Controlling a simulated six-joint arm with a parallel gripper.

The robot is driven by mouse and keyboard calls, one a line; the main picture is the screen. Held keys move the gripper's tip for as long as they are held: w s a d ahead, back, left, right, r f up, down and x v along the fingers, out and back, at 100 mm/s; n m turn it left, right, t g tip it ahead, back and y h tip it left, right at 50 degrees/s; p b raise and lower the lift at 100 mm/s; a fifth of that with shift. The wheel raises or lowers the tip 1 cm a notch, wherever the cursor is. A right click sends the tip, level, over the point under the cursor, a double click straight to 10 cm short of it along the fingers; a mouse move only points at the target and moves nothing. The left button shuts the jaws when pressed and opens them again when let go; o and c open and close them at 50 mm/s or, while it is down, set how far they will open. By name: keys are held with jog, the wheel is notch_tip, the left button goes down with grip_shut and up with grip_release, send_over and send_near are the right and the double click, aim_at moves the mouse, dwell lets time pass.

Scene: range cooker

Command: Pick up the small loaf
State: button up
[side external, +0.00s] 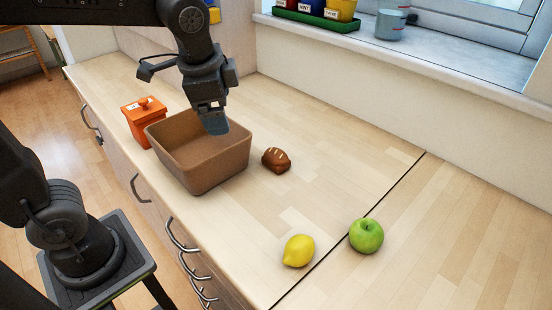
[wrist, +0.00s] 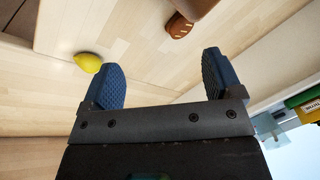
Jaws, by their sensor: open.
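The small loaf (side external: 276,160) is brown with pale score marks and lies on the wooden counter, just right of the brown bin in the side view. My gripper (side external: 214,122) is above the right part of the bin in the side view, pointing down. In the wrist view my gripper (wrist: 165,75) has its two blue pads wide apart with nothing between them.
The brown bin (side external: 213,182) stands close to the loaf. An orange lidded box (side external: 143,125) is behind it to the left. A lemon (side external: 298,250) and a green apple (side external: 366,236) lie at the front right. The counter right of the loaf is clear up to the wall.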

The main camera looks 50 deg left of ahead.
jog(key=w+d+f+m+g+y, duration=0.25)
jog(key=w+m, duration=0.35)
jog(key=w, duration=0.3)
jog(key=m, duration=0.4)
send_near(277, 153)
jog(key=shift+g+y, duration=0.25)
jog(key=shift+y, duration=0.1)
jog(key=x, duration=0.6)
jog(key=shift+w+d, duration=0.1)
jog(key=shift+w, duration=0.1)
jog(key=shift+d+x, duration=0.1)
jog(key=shift+x, duration=1.25)
jog(key=shift+d+x, duration=0.15)
jog(key=shift+x, duration=1.15)
jog(key=shift+c, duration=0.4)
jog(key=c, duration=0.9)
jog(key=shift+c, duration=0.2)
